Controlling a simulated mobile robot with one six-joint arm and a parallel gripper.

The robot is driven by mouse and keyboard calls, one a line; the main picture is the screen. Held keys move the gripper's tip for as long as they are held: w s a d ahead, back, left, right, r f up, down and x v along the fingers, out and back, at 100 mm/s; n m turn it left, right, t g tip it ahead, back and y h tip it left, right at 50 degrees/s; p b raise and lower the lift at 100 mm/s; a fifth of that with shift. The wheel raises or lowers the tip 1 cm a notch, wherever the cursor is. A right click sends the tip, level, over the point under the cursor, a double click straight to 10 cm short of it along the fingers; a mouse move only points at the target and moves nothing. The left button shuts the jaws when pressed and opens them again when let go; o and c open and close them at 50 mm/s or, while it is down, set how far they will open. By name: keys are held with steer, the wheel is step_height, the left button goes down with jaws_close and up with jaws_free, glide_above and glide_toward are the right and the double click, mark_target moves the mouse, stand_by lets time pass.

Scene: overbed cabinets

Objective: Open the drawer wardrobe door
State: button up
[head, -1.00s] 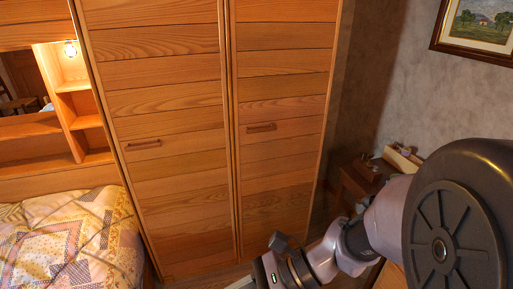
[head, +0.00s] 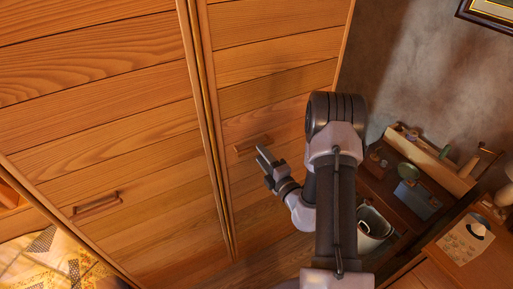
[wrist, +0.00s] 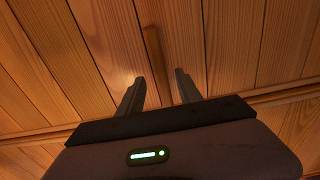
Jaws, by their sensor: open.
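The wooden wardrobe has two tall plank doors, the left door (head: 110,130) and the right door (head: 270,75), both shut. The right door has a short wooden bar handle (head: 252,144); the left door has a similar handle (head: 96,205). My gripper (head: 266,158) is open at the right door's handle, by its right end. In the wrist view, the handle (wrist: 154,50) runs between the two spread fingers of my gripper (wrist: 159,80). The fingers lie on either side of it; I cannot tell whether they touch it. The handle's lower end is hidden behind my gripper's body.
A dark desk (head: 405,185) with small items stands right of the wardrobe, with a bin (head: 372,228) beside it. A wooden surface (head: 480,260) is at the lower right. The bed (head: 50,255) is at the lower left. Some floor shows below the right door.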

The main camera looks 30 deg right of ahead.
mark_target(256, 150)
steer(key=shift+w+a, duration=0.1)
steer(key=shift+w, duration=2.3)
steer(key=shift+c, duration=0.2)
jaws_close()
